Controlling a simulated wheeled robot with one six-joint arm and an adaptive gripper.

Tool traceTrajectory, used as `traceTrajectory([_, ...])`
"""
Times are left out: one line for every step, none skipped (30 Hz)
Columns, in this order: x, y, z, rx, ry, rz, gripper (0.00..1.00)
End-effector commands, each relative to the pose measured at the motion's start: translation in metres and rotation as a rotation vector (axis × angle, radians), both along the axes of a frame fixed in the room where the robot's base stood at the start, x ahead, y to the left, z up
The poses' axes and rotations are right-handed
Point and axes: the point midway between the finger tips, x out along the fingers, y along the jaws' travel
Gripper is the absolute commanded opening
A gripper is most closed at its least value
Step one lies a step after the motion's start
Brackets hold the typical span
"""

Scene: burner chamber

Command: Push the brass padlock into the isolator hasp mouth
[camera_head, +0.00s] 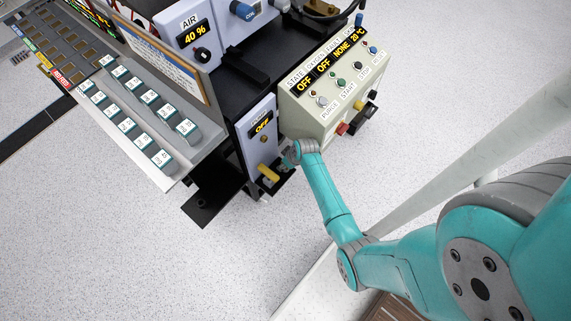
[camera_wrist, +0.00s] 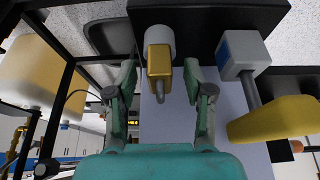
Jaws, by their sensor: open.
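The brass padlock (camera_wrist: 157,60) shows in the wrist view between my fingers, with its grey shackle pointing down in the picture. It sits against a white cylinder (camera_wrist: 160,36). My gripper (camera_wrist: 161,82) is open, with one finger on each side of the padlock; a gap shows on both sides. To the right in the wrist view is a grey block with a blue patch (camera_wrist: 238,52), and a yellow handle (camera_wrist: 275,119). In the head view my gripper (camera_head: 290,158) is low by the isolator panel (camera_head: 262,135), beside the yellow handle (camera_head: 268,173). I cannot clearly make out the hasp mouth.
The control box (camera_head: 330,85) with buttons stands just right of my gripper. A sloped rack of labelled keys (camera_head: 140,115) is at left. A black tray (camera_head: 212,192) juts out low. In the wrist view a yellow tank (camera_wrist: 55,65) and black frame bars are at left. Open floor lies in front.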

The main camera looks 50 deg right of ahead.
Motion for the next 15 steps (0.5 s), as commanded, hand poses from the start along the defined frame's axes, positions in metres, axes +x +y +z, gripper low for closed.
traceTrajectory([-0.0001, 0.0001, 0.0001, 0.000, 0.000, 0.000, 0.52])
traceTrajectory([-0.0001, 0.0001, 0.0001, 0.000, 0.000, 0.000, 0.50])
traceTrajectory([-0.0002, 0.0001, 0.0000, 0.000, 0.000, 0.000, 0.40])
traceTrajectory([-0.0002, 0.0001, 0.0000, 0.000, 0.000, 0.000, 0.32])
traceTrajectory([-0.0002, 0.0001, 0.0000, 0.000, 0.000, 0.000, 0.25])
traceTrajectory([-0.0003, 0.0001, 0.0000, 0.000, 0.000, 0.000, 0.15])
traceTrajectory([-0.0002, 0.0001, 0.0000, 0.000, 0.000, 0.000, 0.07])
traceTrajectory([-0.0003, 0.0002, 0.0000, 0.000, 0.000, 0.000, 0.00])
traceTrajectory([-0.0003, 0.0002, 0.0000, 0.000, 0.000, 0.000, 0.00])
traceTrajectory([-0.0003, 0.0002, 0.0000, 0.000, 0.001, 0.000, 0.00])
traceTrajectory([-0.0003, 0.0002, 0.0000, 0.000, 0.001, 0.000, 0.00])
traceTrajectory([-0.0001, 0.0000, 0.0003, 0.000, 0.000, 0.000, 0.00])
traceTrajectory([-0.0002, 0.0001, 0.0002, 0.000, 0.000, 0.000, 0.00])
traceTrajectory([-0.0002, 0.0001, 0.0002, 0.000, 0.000, 0.000, 0.00])
traceTrajectory([-0.0002, 0.0001, 0.0001, 0.000, 0.000, 0.000, 0.00])
